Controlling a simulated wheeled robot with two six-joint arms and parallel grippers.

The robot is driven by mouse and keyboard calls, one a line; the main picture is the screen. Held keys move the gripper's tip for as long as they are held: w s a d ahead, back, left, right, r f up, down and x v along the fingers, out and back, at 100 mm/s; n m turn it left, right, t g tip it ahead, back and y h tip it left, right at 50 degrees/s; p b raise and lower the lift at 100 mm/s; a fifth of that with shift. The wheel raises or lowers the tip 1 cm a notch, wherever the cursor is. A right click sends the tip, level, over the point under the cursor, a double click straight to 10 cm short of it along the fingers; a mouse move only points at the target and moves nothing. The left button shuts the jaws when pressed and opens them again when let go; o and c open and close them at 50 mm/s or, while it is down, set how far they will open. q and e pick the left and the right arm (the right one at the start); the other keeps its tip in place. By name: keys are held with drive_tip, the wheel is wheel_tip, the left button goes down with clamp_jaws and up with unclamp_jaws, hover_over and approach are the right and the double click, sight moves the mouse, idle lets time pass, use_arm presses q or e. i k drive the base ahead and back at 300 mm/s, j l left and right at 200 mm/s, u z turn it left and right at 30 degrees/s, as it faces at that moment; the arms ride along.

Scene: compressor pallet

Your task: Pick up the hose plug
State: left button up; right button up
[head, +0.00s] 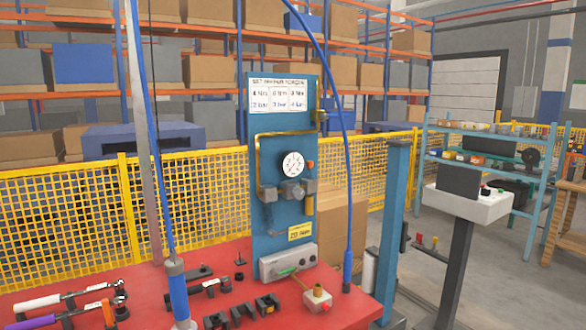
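A blue hose (346,150) comes down from the top of the head view and hangs on the right of the blue gauge panel (270,110). At its lower end is a dark blue, sleeve-like end piece (347,268), which looks like the hose plug. It hangs upright near the right edge of the red table (230,262); I cannot tell if it touches the table. A small block with a brass fitting (317,292) sits on the table to its left. Neither of my grippers shows in the head view.
A blue hand tool (178,290) hangs on a cable at the front left. Several wrenches (65,298) and black holders (240,312) lie on the table. The panel carries a gauge (293,164). A blue post (393,225) stands right of the table.

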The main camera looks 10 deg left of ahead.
sight(348, 259)
drive_tip(key=i+l, duration=0.3)
drive_tip(key=l, duration=0.15)
drive_tip(key=i+l+z, duration=0.15)
drive_tip(key=i+l, duration=0.15)
drive_tip(key=l, duration=0.15)
